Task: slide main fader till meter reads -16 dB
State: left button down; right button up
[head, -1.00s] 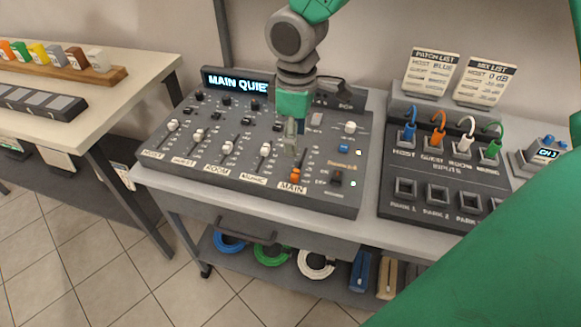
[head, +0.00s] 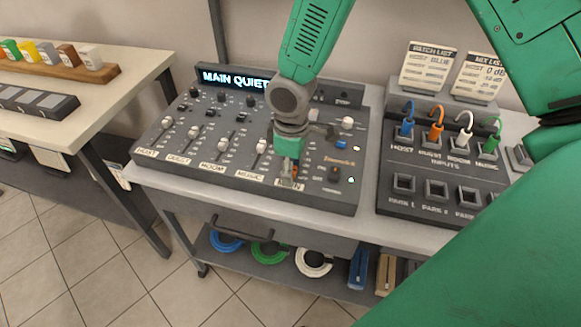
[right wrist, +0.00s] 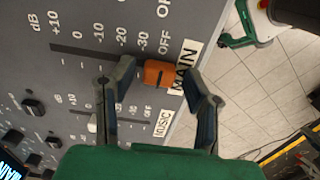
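The orange main fader cap (right wrist: 163,75) sits at the OFF end of its slot, beside the MAIN label (right wrist: 186,66). In the head view the mixer (head: 235,180) carries a lit display (head: 235,79) that reads MAIN QUIET. My right gripper (right wrist: 160,70) is open, with one finger on each side of the orange cap and a visible gap at both. In the head view my right gripper (head: 287,180) hides most of the main fader's slot. My left gripper is not in view.
White-capped faders, among them the music fader (head: 261,147), stand left of the main fader. A patch panel (head: 440,170) with coloured cables is to the right. A table (head: 120,75) with coloured blocks is at the left. Coiled cables lie on the shelf below.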

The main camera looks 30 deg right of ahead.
jog(key=shift+d, duration=0.1)
grip_shut()
jog(key=w+d+p, duration=0.1)
jog(key=w+d, duration=0.1)
jog(key=w+d+p, duration=0.2)
jog(key=d, duration=0.1)
jog(key=shift+w+d, duration=0.15)
jog(key=shift+w, duration=0.1)
jog(key=shift+w+d, duration=0.1)
jog(key=shift+d, duration=0.05)
jog(key=shift+o, duration=1.8)
grip_release()
jog(key=shift+f, duration=0.1)
jog(key=shift+r, duration=0.2)
notch_tip(320, 180, up, 12)
jog(key=shift+f, duration=0.25)
